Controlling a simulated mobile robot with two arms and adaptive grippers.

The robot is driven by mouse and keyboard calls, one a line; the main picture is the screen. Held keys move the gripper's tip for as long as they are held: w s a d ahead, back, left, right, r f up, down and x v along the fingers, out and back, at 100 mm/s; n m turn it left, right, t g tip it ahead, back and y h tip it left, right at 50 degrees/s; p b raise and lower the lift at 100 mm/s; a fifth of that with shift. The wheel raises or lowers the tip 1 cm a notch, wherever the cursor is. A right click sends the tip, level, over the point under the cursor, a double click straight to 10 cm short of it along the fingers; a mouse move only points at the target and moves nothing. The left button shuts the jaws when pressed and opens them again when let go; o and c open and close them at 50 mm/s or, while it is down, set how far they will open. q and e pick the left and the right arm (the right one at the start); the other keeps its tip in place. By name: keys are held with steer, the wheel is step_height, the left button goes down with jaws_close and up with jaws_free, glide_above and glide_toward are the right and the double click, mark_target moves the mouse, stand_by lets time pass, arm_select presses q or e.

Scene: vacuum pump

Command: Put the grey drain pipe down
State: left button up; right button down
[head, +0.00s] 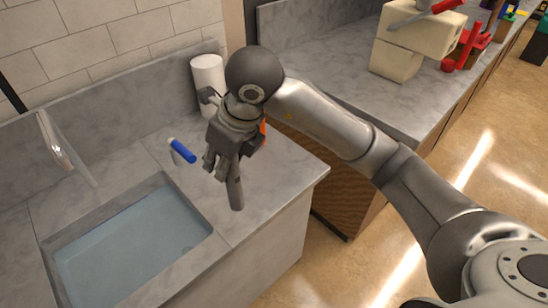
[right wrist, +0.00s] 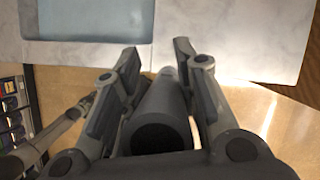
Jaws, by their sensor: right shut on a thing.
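My right gripper (head: 222,152) is over the counter to the right of the sink, shut on the grey drain pipe. The grey drain pipe (head: 235,190) is a dark grey tube pointing down from the fingers, slightly tilted. In the right wrist view, the pipe (right wrist: 163,112) lies between the two fingers (right wrist: 158,85), its round dark end towards the camera. Its far end is near the counter edge in that view. I cannot tell whether it touches the counter. My left gripper cannot be made out.
The grey counter (head: 265,195) has a sink (head: 130,245) at the left, with a faucet (head: 55,140) behind it. An orange thing (head: 263,127) is partly hidden. A cream machine (head: 425,38) stands on the right counter.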

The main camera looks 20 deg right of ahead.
arm_select(q)
step_height(320, 180, up, 6)
steer(key=a+p, duration=0.2)
steer(key=p, duration=0.4)
arm_select(e)
steer(key=w+d+f, duration=0.7)
steer(key=w+f, duration=0.4)
steer(key=f, duration=0.1)
steer(key=shift+w+d+f, duration=0.3)
arm_select(q)
steer(key=shift+a, duration=0.15)
arm_select(e)
steer(key=shift+f, duration=0.2)
steer(key=c, duration=1.1)
jaws_free()
arm_select(q)
steer(key=shift+f, duration=0.1)
